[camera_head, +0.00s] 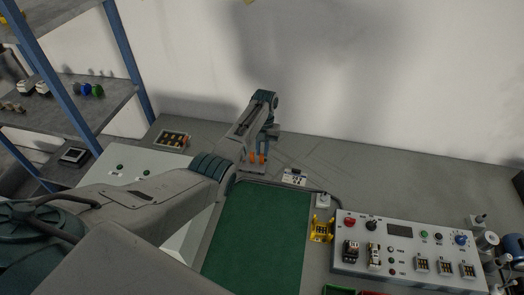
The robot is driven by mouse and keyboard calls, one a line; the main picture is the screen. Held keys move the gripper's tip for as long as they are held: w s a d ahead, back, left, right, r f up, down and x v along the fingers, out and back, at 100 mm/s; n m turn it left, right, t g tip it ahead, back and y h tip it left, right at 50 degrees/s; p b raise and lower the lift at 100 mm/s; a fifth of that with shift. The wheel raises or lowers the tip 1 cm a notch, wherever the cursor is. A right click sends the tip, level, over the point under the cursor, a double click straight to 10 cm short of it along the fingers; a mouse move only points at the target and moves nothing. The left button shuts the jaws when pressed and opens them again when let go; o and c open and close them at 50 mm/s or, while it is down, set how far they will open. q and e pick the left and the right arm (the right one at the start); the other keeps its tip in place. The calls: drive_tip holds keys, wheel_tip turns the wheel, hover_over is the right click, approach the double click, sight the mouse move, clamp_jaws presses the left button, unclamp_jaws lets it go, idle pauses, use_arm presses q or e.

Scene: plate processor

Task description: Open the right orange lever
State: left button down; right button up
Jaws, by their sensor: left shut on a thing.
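Two small orange levers stand side by side at the far end of the green mat, close behind my left forearm: the left orange lever (253,156) and the right orange lever (261,159). My left arm reaches in from the left, and its gripper (268,142) points down at the right lever. The gripper is shut on the right orange lever; the fingertips are small and partly hidden, so the exact contact is hard to see. My right gripper is out of view.
A green mat (257,235) covers the middle of the grey bench. A control panel (405,270) with knobs stands at the right, with a yellow holder (321,230) beside it. A tray of small parts (172,140) lies at the back left. A blue-framed shelf (75,80) stands at the left.

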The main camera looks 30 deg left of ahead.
use_arm(q)
drive_tip(key=c, duration=1.4)
unclamp_jaws()
drive_tip(key=shift+o, duration=0.2)
